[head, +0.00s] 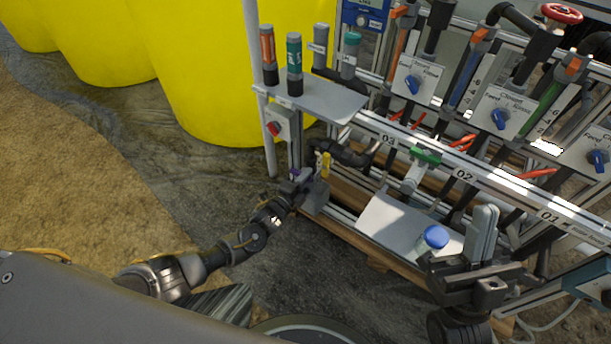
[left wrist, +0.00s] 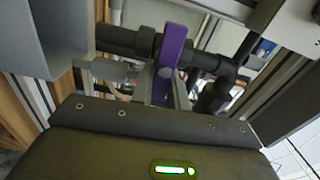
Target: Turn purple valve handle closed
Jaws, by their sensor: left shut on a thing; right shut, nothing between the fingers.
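The purple valve handle (left wrist: 172,50) is large in the left wrist view, where it stands upright in the picture, across a dark horizontal pipe (left wrist: 115,40). In the head view only a small purple patch (head: 294,173) shows beside my left gripper (head: 303,183). My left gripper's fingers, also in the left wrist view (left wrist: 165,85), are shut on the lower end of the handle. My right gripper (head: 484,228) is shut and empty, fingers pointing up, at the front right of the skid.
A yellow handle (head: 325,165) is close to my left gripper, and a green handle (head: 426,157) is further right. A shelf (head: 318,101) with several capped tubes stands above. A blue-lidded jar (head: 433,239) is beside my right gripper. Yellow tanks (head: 215,70) stand behind; open floor is left.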

